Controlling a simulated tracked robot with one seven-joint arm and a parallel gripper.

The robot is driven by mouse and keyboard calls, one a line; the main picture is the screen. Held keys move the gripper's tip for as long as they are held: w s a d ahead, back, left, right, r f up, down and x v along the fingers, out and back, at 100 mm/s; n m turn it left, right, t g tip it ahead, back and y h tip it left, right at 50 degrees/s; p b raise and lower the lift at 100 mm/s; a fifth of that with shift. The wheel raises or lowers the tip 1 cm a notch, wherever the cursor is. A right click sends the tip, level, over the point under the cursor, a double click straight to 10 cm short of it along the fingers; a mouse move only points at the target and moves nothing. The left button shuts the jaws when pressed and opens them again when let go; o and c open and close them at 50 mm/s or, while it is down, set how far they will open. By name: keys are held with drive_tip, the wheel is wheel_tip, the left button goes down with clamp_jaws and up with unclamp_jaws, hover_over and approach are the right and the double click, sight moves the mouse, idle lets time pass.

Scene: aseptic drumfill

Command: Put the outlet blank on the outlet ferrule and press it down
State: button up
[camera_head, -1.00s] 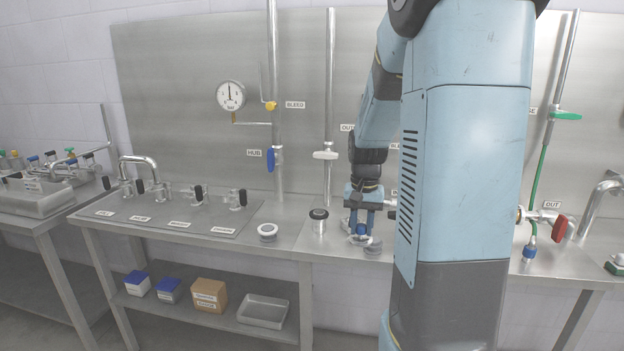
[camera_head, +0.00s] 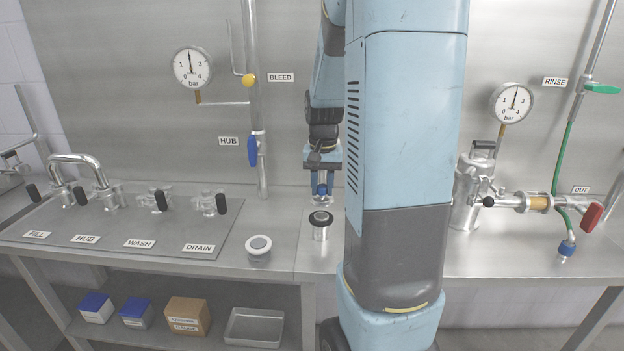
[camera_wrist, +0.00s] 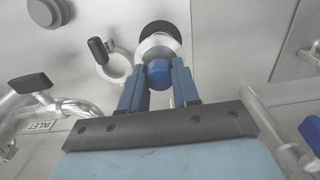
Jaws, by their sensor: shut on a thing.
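My gripper (camera_wrist: 157,88) is shut on a blue knob (camera_wrist: 160,73) in the wrist view. A pale round disc (camera_wrist: 172,47) shows just beyond it; this looks like the outlet blank. In the head view my gripper (camera_head: 322,193) is above the bench, just behind a short steel cylinder with a black ring top (camera_head: 320,233), which may be the outlet ferrule. The black top (camera_wrist: 158,28) also shows in the wrist view, partly covered by the pale disc. I cannot tell whether they touch. My arm hides the bench to the right of the gripper.
A white round piece (camera_head: 258,258) stands left of the cylinder. The wrist view shows a ring clamp with a black handle (camera_wrist: 98,50) and a grey disc (camera_wrist: 47,11). A steel housing with pipework (camera_head: 466,190) stands right. The blue-handled HUB valve (camera_head: 252,150) is behind left.

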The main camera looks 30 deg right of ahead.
sight(322, 197)
drive_tip(key=shift+w+d, duration=0.1)
idle(0.3)
drive_tip(key=shift+f, duration=2.1)
drive_tip(key=shift+f, duration=0.55)
drive_tip(key=o, duration=1.1)
drive_tip(key=shift+c, duration=0.2)
wheel_tip(322, 197, up, 14)
drive_tip(key=shift+f, duration=0.15)
